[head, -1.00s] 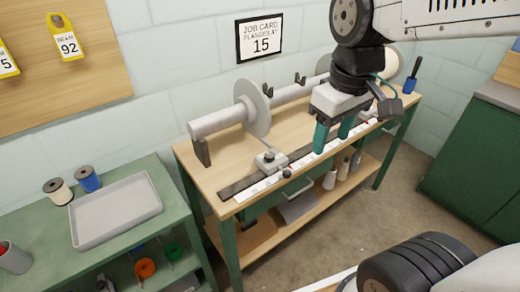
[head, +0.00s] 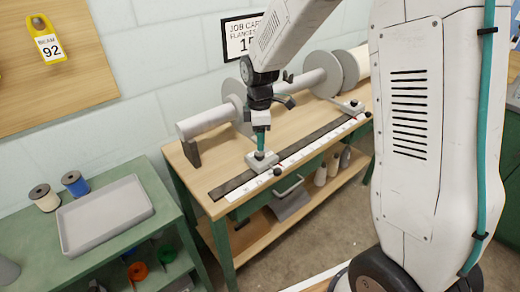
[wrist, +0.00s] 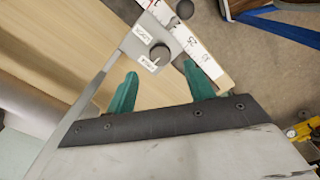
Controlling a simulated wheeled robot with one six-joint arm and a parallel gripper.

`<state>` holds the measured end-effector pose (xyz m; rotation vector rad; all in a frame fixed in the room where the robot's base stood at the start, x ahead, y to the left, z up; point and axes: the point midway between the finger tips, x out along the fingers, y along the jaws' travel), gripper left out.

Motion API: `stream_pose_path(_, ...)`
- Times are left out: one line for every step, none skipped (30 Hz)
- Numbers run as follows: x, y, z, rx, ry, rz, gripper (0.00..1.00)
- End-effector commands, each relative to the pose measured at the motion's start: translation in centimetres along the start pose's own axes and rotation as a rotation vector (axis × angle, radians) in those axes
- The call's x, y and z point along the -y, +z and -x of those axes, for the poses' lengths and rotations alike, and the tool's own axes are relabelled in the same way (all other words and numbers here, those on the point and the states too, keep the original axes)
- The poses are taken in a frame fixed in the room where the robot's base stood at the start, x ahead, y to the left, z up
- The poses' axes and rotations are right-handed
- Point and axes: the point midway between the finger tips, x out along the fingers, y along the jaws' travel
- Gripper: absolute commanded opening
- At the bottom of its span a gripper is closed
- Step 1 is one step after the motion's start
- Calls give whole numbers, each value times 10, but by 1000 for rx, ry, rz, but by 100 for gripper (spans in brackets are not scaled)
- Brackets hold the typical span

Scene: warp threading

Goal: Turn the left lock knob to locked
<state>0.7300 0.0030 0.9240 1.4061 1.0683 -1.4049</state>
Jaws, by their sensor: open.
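The left lock (head: 262,161) is a pale grey block on the dark rail (head: 235,183) at the front of the wooden bench. A black ball (wrist: 184,9) sticks out at the block's front end. My gripper (wrist: 160,75) is open and empty, its teal fingers on either side of the knob's line and apart from it. In the head view my gripper (head: 261,136) points down just above the block; the knob is hidden there.
A white numbered scale (head: 290,166) runs along the bench's front edge. A grey beam with round flanges (head: 348,70) lies behind the rail. A second block (head: 352,107) sits at the rail's right end. A grey tray (head: 104,215) stands on the green shelf at left.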

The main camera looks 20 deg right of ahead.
Motion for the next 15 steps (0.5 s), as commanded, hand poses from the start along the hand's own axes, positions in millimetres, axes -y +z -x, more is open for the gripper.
stream_pose_path(1,0,-10,2,-4,-1,53)
stream_pose_path(1,0,-15,2,-4,-1,53)
stream_pose_path(1,1,-22,2,-5,-2,53)
stream_pose_path(1,1,-27,2,-5,-2,53)
stream_pose_path(1,1,-31,1,-4,-2,53)
stream_pose_path(1,1,-37,2,-4,-2,53)
stream_pose_path(1,1,-41,2,-4,-2,53)
stream_pose_path(1,1,-44,1,-3,-3,53)
stream_pose_path(1,1,-47,1,-2,-3,53)
stream_pose_path(1,1,-50,1,-2,-3,53)
stream_pose_path(1,1,-52,1,-3,-3,53)
stream_pose_path(1,1,-54,1,-2,-3,53)
stream_pose_path(1,1,-54,1,-2,-3,53)
stream_pose_path(1,1,-55,1,-1,-3,53)
stream_pose_path(1,1,-56,0,-1,-3,53)
